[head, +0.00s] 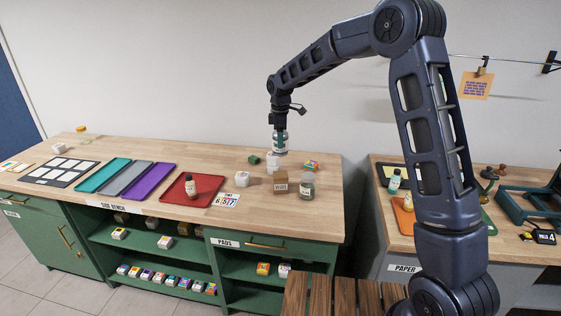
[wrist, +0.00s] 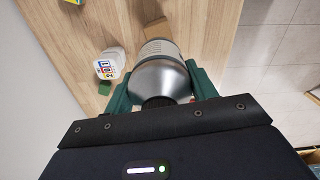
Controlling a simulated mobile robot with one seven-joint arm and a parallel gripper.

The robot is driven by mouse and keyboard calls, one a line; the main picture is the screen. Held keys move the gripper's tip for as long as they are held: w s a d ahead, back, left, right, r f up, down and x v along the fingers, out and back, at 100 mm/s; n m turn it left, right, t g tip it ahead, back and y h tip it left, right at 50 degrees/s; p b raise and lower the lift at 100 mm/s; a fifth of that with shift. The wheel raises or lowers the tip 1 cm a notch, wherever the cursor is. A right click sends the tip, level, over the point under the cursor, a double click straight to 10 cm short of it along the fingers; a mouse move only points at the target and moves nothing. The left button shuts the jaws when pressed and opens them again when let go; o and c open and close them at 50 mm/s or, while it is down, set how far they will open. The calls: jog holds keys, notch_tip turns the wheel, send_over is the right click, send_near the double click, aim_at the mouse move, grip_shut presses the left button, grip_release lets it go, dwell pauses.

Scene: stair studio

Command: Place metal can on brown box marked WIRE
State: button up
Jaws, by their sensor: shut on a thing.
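My gripper (head: 279,133) points down over the wooden bench and is shut on a silver metal can (head: 280,147). In the wrist view the can (wrist: 162,65) sits between the two green fingers. The can is held upright in the air, clear of the bench. A small brown box with a white label (head: 281,187) stands on the bench below and slightly nearer in the head view. Its label print is too small to read surely. In the wrist view a brown box (wrist: 155,29) shows just past the can, partly hidden by it.
A grey jar (head: 307,187) stands right of the brown box. A red tray (head: 186,199) with a bottle lies to the left. The bench's right end is near.

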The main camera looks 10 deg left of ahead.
notch_tip(320, 180, down, 10)
dwell(0.6)
jog(key=shift+f, duration=0.1)
jog(key=o, duration=1.2)
notch_tip(320, 180, up, 12)
jog(key=shift+r, duration=0.1)
